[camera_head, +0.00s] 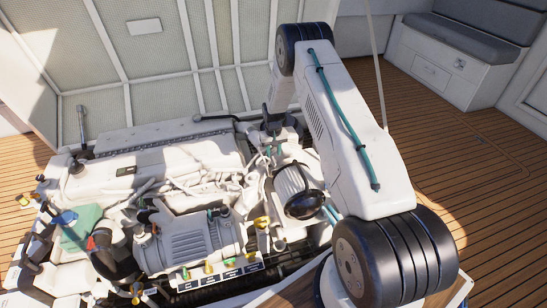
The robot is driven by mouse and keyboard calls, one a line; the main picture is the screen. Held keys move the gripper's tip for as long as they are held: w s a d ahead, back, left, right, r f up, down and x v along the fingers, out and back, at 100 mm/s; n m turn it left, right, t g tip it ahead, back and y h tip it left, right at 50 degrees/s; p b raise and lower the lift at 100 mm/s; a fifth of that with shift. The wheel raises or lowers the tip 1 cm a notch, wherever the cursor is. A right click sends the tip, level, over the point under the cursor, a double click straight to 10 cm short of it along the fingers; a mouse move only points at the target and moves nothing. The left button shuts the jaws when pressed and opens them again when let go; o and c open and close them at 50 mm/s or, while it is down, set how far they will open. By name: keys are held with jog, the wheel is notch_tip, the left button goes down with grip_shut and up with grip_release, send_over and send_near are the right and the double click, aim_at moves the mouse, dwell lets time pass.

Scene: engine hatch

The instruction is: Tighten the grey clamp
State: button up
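I cannot make out the grey clamp with certainty among the small, crowded engine parts. The white engine (165,160) fills the middle and left of the open hatch. My arm rises from the lower right, bends at the top, and reaches down behind the engine's right end. My gripper (272,148) appears to be at the end of the forearm, above and behind a white canister with a black cap (297,190). My upper arm and the dark wrist parts partly cover this area. The fingers are too small to tell whether they are open or touching anything.
A row of labelled yellow and green handles (220,268) runs along the engine's front. The raised hatch panel (160,55) stands behind. Wooden deck (450,160) is clear at right.

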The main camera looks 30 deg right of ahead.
jog(key=shift+r, duration=2)
jog(key=s+a+f+g, duration=0.1)
jog(key=s+a+g, duration=0.1)
jog(key=s, duration=0.3)
jog(key=s+a+r, duration=0.4)
jog(key=s+r, duration=0.3)
jog(key=r, duration=0.4)
jog(key=s+a+r+n+g, duration=0.1)
jog(key=s+a+r, duration=0.4)
jog(key=r, duration=0.6)
jog(key=s+a+r, duration=0.3)
jog(key=s+r, duration=0.5)
jog(key=r, duration=0.2)
jog(key=s+a+r+t, duration=0.1)
jog(key=s+a+r, duration=0.1)
jog(key=s+r, duration=0.2)
jog(key=s+a+r+n+t, duration=0.1)
jog(key=s+r, duration=0.4)
jog(key=s, duration=0.5)
jog(key=s+a+r+n+t, duration=0.1)
jog(key=s+a+r+t, duration=0.1)
jog(key=s+a+r, duration=0.2)
jog(key=shift+s+a+r, duration=0.25)
jog(key=shift+s+a, duration=0.5)
jog(key=shift+s, duration=0.65)
